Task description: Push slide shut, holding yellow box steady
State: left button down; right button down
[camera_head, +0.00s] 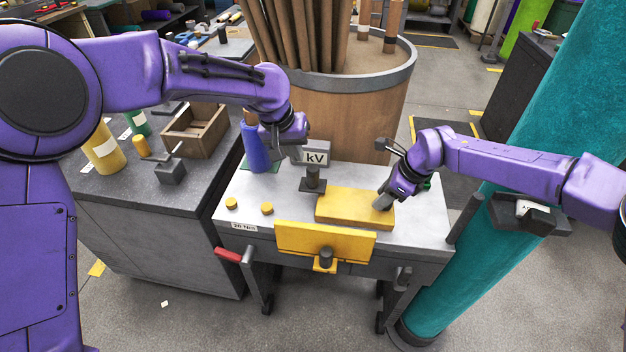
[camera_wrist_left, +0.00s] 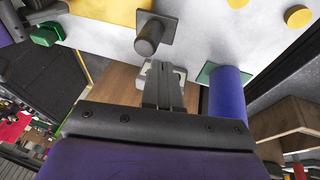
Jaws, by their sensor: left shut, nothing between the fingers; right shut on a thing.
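The yellow box (camera_head: 352,206) lies flat on the grey-white table top (camera_head: 432,212). A yellow panel (camera_head: 300,238) with a dark knob (camera_head: 326,256) stands at the table's front edge; I cannot tell whether it is the slide. My right gripper (camera_head: 382,202) is shut at the right end of the yellow box; its fingertips hide the spot it grips. My left gripper (camera_head: 302,139) is shut and empty above the back of the table, by the kV box (camera_head: 315,154). Its closed fingers show in the left wrist view (camera_wrist_left: 164,90), just below a dark post (camera_wrist_left: 149,38). The yellow box's edge (camera_wrist_left: 103,9) shows there too.
The dark post (camera_head: 313,178) stands on the table left of the yellow box. A blue roll (camera_head: 254,148) stands at the back left. Two yellow discs (camera_head: 232,203) lie at the left. A drum of brown rolls (camera_head: 352,110) stands behind, a teal roll (camera_head: 505,200) at right.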

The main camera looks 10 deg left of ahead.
pick_arm(q)
jog(key=w+r, duration=0.1)
jog(key=w, duration=0.1)
send_near(325, 187)
jog(key=shift+g, duration=0.3)
jog(key=w+a+f, duration=0.1)
jog(key=a+f, duration=0.2)
jog(key=w+a+f, duration=0.1)
jog(key=shift+w+a+f, duration=0.2)
jog(key=shift+w+a, duration=0.15)
dwell(1.3)
jog(key=shift+d, duration=3.5)
jog(key=shift+a+r, duration=0.1)
jog(key=shift+r, duration=1.7)
jog(key=r, duration=0.1)
jog(key=a+r, duration=0.1)
jog(key=r, duration=0.1)
jog(key=shift+r, duration=0.25)
